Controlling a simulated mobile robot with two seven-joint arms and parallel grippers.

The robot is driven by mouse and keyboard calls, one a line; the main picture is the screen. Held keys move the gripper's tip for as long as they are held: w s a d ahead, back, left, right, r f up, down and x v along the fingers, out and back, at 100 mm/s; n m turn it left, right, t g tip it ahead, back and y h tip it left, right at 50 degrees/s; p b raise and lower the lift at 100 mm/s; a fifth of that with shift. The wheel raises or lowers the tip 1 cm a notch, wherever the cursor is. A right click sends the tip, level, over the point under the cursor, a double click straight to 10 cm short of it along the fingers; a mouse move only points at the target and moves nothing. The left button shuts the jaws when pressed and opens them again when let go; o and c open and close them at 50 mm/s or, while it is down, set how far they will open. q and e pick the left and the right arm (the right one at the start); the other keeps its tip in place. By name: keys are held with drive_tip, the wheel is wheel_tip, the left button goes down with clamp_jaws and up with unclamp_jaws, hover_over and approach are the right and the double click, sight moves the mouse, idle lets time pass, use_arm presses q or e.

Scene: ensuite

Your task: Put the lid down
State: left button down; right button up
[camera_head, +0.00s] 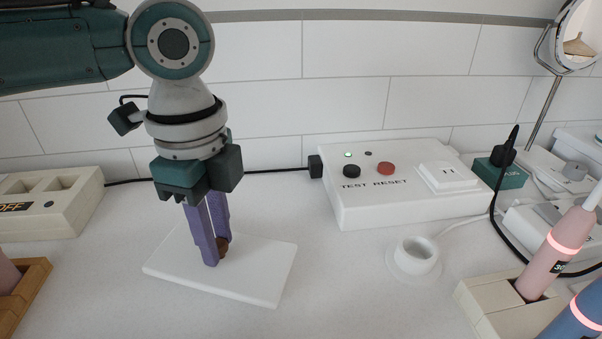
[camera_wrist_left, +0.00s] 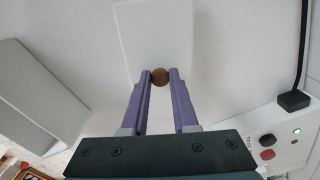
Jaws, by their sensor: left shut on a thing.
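The lid (camera_head: 265,272) is a flat white rectangular plate with a small round brown knob (camera_head: 223,242), left of centre in the head view. My left gripper (camera_head: 217,250) points down at it, its purple fingers closed on the knob. In the left wrist view the knob (camera_wrist_left: 160,77) sits between the two fingertips, with the white lid (camera_wrist_left: 150,35) beyond. The lid is low over the white counter and looks close to flat. I cannot tell whether its underside touches the counter. The fingers partly hide the knob. My right gripper is not in view.
A white box with TEST and RESET buttons (camera_head: 400,205) stands right of the lid. A round white holder (camera_head: 416,260) is in front of it. Toothbrush stands (camera_head: 485,310) fill the right front. A cream OFF block (camera_head: 60,215) and wooden tray (camera_head: 35,285) are left. A black cable runs along the wall.

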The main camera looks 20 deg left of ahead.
sight(218, 243)
use_arm(q)
drive_tip(key=shift+f, duration=0.1)
drive_tip(key=c, duration=0.7)
unclamp_jaws()
wheel_tip(218, 243, up, 12)
drive_tip(key=shift+r+p, duration=0.2)
drive_tip(key=shift+p, duration=0.9)
drive_tip(key=shift+d, duration=0.1)
